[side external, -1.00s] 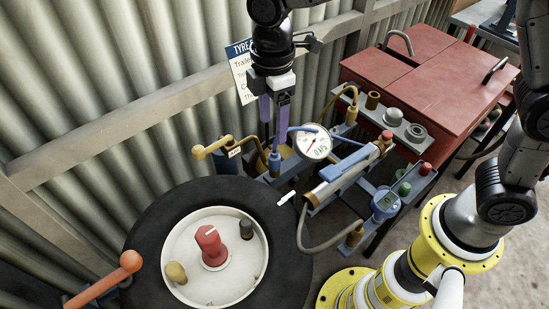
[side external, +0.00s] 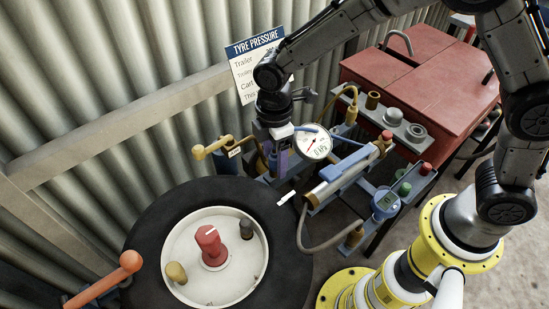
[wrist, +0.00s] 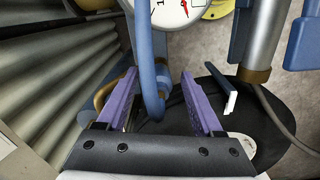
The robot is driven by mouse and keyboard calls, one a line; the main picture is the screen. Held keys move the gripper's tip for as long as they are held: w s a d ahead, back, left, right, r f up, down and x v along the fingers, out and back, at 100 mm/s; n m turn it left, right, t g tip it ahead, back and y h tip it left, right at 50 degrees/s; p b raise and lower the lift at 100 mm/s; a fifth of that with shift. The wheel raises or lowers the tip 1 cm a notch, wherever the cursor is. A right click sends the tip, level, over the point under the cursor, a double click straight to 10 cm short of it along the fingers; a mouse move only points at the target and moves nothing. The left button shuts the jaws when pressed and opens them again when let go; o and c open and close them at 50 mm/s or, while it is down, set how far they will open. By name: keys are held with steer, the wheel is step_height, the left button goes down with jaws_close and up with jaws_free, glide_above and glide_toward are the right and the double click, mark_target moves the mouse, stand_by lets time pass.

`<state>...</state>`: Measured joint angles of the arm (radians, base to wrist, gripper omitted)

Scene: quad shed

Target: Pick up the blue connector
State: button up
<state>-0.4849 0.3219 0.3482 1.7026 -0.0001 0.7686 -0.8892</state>
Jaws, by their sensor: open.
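The blue connector (wrist: 163,80) is at the end of a curved blue hose (wrist: 146,45). In the wrist view it sits between the two purple fingers of my gripper (wrist: 159,77), with space visible on both sides. The fingers are open. In the side view my gripper (side external: 274,160) is low beside the gauge and over the connector's place. The fingers and wrist mostly hide the connector there.
A round white pressure gauge (side external: 313,144) stands just right of my gripper. A brass lever (side external: 212,147) is close on the left. A silver-and-blue cylinder (side external: 342,172) lies to the right. A black tyre (side external: 148,225) is in front, and the corrugated wall (side external: 110,80) is behind.

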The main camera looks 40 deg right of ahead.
jaws_close()
stand_by(0.5)
